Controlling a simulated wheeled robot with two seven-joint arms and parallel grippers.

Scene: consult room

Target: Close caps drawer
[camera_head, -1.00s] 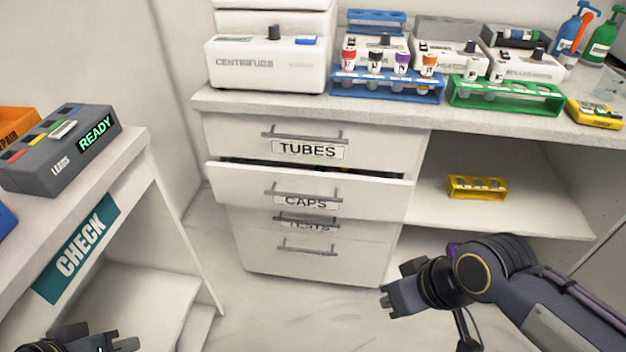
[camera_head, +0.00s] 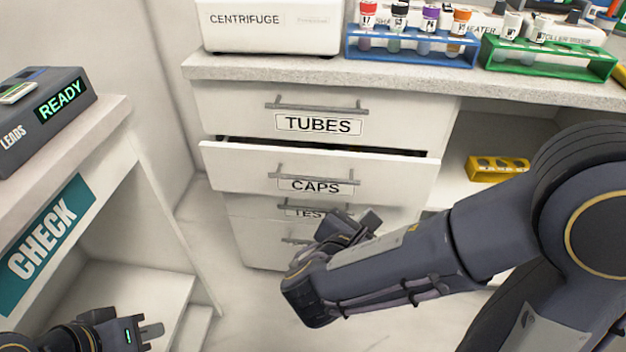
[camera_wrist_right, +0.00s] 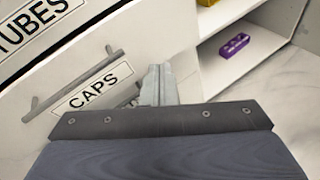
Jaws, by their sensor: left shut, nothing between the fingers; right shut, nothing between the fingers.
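The caps drawer (camera_head: 225,168) is the second drawer of the white cabinet and stands a little way out, with a dark gap along its top edge. Its grey bar handle (camera_head: 340,181) runs across the CAPS label. My right gripper (camera_head: 372,220) is shut and empty, just below the drawer front's right half; I cannot tell whether it touches. In the right wrist view the shut fingers (camera_wrist_right: 158,84) point toward the drawer front, right of the CAPS label (camera_wrist_right: 92,88). My left gripper (camera_head: 152,330) is shut and empty at the lower left, away from the cabinet.
The tubes drawer (camera_head: 235,105) above is shut. The tests drawer (camera_head: 265,207) below is partly hidden by my right arm. An open shelf at right holds a yellow rack (camera_head: 497,168). The CHECK table (camera_head: 110,125) stands at left. Racks of tubes stand on the countertop (camera_head: 220,68).

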